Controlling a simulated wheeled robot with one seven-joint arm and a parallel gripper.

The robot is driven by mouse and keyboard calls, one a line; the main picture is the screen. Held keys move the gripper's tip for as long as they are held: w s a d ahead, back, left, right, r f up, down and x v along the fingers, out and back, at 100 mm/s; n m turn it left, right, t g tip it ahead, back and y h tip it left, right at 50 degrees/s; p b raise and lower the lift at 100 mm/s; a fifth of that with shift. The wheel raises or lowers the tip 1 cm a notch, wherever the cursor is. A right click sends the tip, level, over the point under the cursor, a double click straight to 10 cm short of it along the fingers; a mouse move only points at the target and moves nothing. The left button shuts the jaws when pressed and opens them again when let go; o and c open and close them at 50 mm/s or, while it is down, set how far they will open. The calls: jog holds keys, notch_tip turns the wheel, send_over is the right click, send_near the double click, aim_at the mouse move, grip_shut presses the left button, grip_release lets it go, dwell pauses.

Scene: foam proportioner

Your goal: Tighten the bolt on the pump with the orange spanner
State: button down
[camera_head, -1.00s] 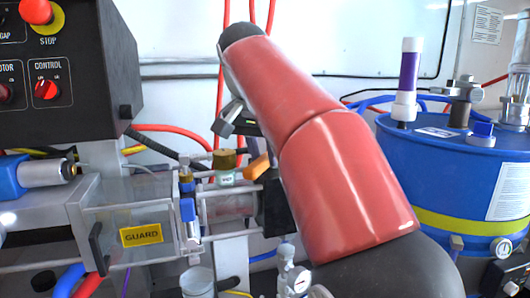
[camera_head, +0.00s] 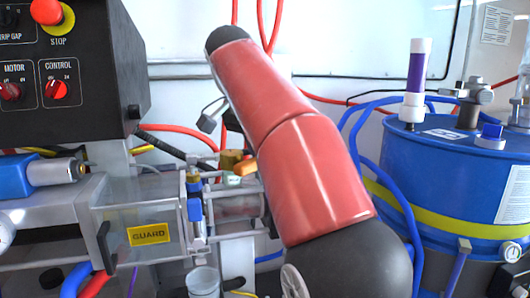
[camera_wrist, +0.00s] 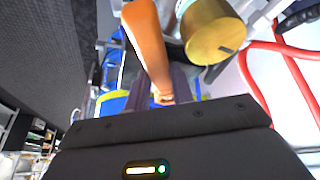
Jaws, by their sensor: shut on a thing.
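The orange spanner (camera_head: 246,167) shows as a short orange piece at the pump, just right of a brass cylinder (camera_head: 230,159). In the wrist view the orange handle (camera_wrist: 147,38) runs from the top down between the fingers of my gripper (camera_wrist: 165,92), which is shut on it. The brass cylinder also shows there (camera_wrist: 214,38), close to the right of the handle. In the head view my red arm hides the gripper. I cannot make out the spanner's jaw or whether it touches the bolt.
A clear guard with a yellow label (camera_head: 149,234) stands left of the pump. A black control box (camera_head: 65,75) is at the upper left. A blue drum (camera_head: 450,185) stands right of my arm. Red hoses (camera_head: 268,30) and blue hoses (camera_head: 385,178) run behind the arm.

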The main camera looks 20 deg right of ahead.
jog(key=shift+w, duration=0.2)
jog(key=shift+w+a+m+g, duration=0.15)
jog(key=shift+w+m+g, duration=0.2)
jog(key=shift+m, duration=0.75)
jog(key=shift+w, duration=0.15)
